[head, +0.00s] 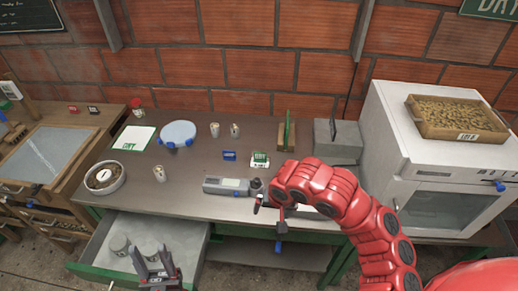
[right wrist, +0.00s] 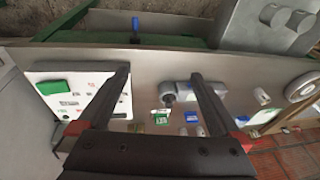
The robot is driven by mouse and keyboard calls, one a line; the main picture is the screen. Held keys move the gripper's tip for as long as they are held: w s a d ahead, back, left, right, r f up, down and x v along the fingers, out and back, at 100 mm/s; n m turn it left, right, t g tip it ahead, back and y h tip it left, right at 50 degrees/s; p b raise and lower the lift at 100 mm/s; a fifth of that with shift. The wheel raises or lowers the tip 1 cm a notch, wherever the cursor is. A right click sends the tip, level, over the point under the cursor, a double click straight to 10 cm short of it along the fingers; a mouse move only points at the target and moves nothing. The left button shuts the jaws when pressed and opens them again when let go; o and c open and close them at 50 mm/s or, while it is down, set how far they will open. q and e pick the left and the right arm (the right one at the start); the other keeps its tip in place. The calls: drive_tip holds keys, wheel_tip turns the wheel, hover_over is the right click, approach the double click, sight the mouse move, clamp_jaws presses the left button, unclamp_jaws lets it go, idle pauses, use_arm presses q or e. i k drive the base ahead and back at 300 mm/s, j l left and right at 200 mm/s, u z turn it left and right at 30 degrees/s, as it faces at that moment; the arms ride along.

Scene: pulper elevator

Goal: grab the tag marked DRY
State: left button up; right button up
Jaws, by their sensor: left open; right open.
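A small green-and-white tag (head: 260,159) stands on the grey worktop; its lettering is too small to read surely, but it looks like the DRY one. It also shows in the right wrist view (right wrist: 161,117), between and beyond my fingers. A blue tag (head: 229,155) stands beside it, left in the head view. My right gripper (right wrist: 160,76) is open and empty over the front of the worktop, apart from the tag. In the head view the red right arm partly hides that gripper. My left gripper (head: 160,271) is open at the bottom, by the open drawer.
A grey handheld device (head: 226,186) lies on the worktop in front of the tags. A white oven-like box (head: 385,130) with a tray of grain (head: 460,134) on top stands right. Cups, a round blue-grey dish (head: 178,132) and a bowl (head: 104,176) stand left. The drawer (head: 90,262) is open.

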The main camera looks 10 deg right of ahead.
sight(261, 158)
drive_tip(key=i, duration=1.3)
